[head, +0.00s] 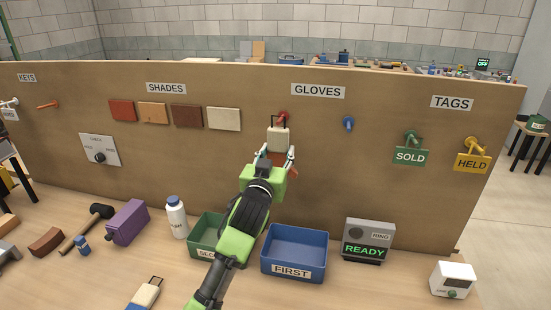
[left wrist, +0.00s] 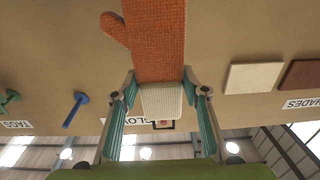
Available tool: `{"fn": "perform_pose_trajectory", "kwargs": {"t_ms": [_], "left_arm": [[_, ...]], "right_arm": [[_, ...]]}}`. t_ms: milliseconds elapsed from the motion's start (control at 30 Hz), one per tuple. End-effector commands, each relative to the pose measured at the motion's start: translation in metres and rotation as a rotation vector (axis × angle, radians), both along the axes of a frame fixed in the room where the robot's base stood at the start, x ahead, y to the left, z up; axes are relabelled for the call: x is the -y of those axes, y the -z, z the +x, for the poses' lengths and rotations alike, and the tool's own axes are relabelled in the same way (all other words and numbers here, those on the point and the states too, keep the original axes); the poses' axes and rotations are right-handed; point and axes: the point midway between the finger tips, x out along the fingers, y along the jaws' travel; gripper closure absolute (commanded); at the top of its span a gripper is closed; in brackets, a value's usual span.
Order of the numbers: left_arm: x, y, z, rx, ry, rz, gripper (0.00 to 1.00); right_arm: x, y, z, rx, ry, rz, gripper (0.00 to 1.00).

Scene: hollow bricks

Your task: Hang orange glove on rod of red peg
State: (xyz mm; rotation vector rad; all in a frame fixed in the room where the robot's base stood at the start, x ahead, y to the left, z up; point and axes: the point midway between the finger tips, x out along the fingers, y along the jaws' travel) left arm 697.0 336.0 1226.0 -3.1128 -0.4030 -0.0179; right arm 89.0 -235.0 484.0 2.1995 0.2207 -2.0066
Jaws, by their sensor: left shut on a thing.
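The orange glove (left wrist: 155,40) hangs fingers down with its pale cuff (head: 278,140) up. My left gripper (head: 276,156) is shut on the cuff, with one finger on each side of it in the left wrist view (left wrist: 161,100). A dark loop (head: 274,121) stands up from the cuff. The red peg (head: 283,116) on the board is right at the loop, under the GLOVES label. In the left wrist view a bit of red shows within the loop, but I cannot tell whether the loop is around the rod. My gripper hides most of the glove in the head view.
A blue peg (head: 348,123) is to the right on the board (head: 235,165). Green and yellow tag pegs are further right. A blue FIRST bin (head: 294,252), a green bin (head: 205,227) and a READY box (head: 368,240) stand below. Another pale-cuffed item (head: 147,294) lies in front.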

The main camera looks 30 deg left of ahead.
Motion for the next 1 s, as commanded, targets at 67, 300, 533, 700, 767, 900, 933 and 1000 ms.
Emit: {"fn": "perform_pose_trajectory", "kwargs": {"t_ms": [67,300,533,700,767,900,933,1000], "left_arm": [[-0.001,0.001,0.005,0.002,0.000,0.001,0.85],[-0.005,0.004,0.017,0.001,0.000,-0.001,0.85],[-0.006,0.008,0.023,0.001,0.000,-0.001,0.85],[-0.006,0.009,0.024,0.002,0.000,0.000,0.85],[-0.006,0.009,0.025,0.002,0.000,0.000,0.85],[-0.006,0.009,0.024,0.002,0.000,0.000,0.85],[-0.006,0.009,0.024,0.002,0.000,0.000,0.85],[-0.006,0.009,0.024,0.002,0.000,0.001,0.85]], "right_arm": [[0.000,0.003,0.000,0.000,0.000,0.000,0.46],[0.000,0.008,0.000,0.000,0.000,0.000,0.46],[0.000,0.010,0.000,0.000,0.000,0.000,0.46],[0.000,0.010,0.000,0.000,0.000,0.000,0.46],[0.000,0.010,0.000,0.000,0.000,0.000,0.46],[0.000,0.010,0.000,0.000,0.000,0.000,0.46],[0.000,0.010,0.000,0.000,0.000,0.000,0.46],[0.000,0.010,0.000,0.000,0.000,0.000,0.46]]}}
